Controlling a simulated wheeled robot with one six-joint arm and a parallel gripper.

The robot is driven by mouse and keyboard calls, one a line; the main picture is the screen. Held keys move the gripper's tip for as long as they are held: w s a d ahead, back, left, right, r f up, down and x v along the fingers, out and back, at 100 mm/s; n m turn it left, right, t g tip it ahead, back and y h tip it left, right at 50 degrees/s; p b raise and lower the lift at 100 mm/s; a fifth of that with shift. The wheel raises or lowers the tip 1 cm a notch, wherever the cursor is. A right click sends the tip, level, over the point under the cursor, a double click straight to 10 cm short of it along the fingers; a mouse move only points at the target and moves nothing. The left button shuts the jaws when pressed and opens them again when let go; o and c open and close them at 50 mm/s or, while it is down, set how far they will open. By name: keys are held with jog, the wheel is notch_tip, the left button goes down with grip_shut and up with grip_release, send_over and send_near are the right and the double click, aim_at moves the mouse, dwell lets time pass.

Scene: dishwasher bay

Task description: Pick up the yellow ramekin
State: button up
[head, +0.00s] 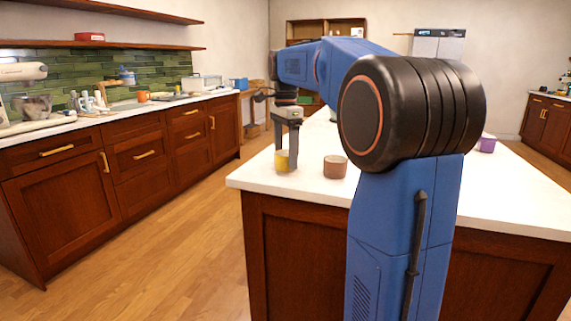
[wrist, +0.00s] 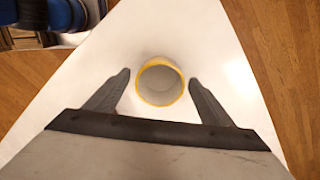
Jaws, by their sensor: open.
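The yellow ramekin (head: 282,160) stands upright on the white island top near its left corner in the head view. The wrist view looks down into the ramekin (wrist: 160,83), which has a yellow rim and a pale, empty-looking inside. My gripper (head: 287,150) points down over it. In the wrist view my gripper (wrist: 158,78) is open, with one finger on each side of the ramekin. A gap shows between each finger and the rim. The exact height of the fingertips against the ramekin is hard to tell.
A brown ramekin-like cup (head: 335,167) stands just right of the yellow ramekin in the head view. A purple container (head: 487,143) is farther right on the white island top (head: 300,183). The island's edge and corner lie close to the yellow ramekin.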

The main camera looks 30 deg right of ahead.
jog(key=shift+f, duration=0.7)
jog(key=shift+c, duration=0.5)
jog(key=c, duration=1.1)
